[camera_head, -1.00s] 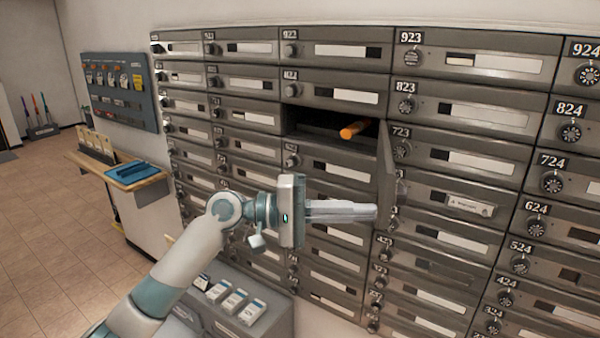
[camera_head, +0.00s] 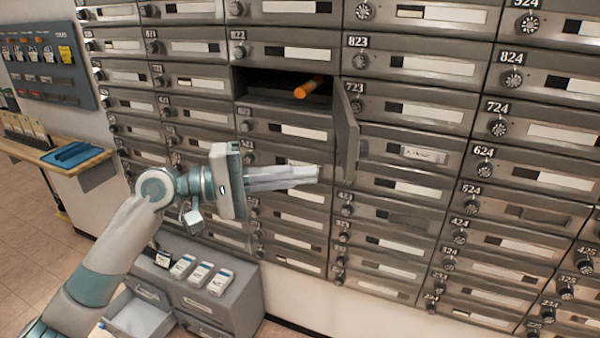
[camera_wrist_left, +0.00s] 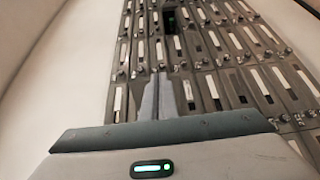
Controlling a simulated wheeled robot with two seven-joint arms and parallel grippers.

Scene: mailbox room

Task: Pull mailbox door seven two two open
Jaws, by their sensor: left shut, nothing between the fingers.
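The compartment (camera_head: 262,85) between doors 822 and 622 stands open as a dark slot, which fits door seven two two. Its door (camera_head: 346,130) is hinged on the right and swung far out from the wall, seen nearly edge-on. An orange cylinder (camera_head: 308,87) lies inside. My left gripper (camera_head: 316,172) is shut and empty, its fingers pointing right, below the opening and left of the open door's lower end in the picture. In the left wrist view the shut fingers (camera_wrist_left: 158,96) point at the mailbox wall. My right gripper is not in view.
Closed mailbox doors with dials surround the opening, such as 723 (camera_head: 412,108). A grey cabinet (camera_head: 215,295) with a pulled-out drawer (camera_head: 140,318) stands low beneath my left arm. A wooden shelf (camera_head: 90,160) with a blue tray juts out at left.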

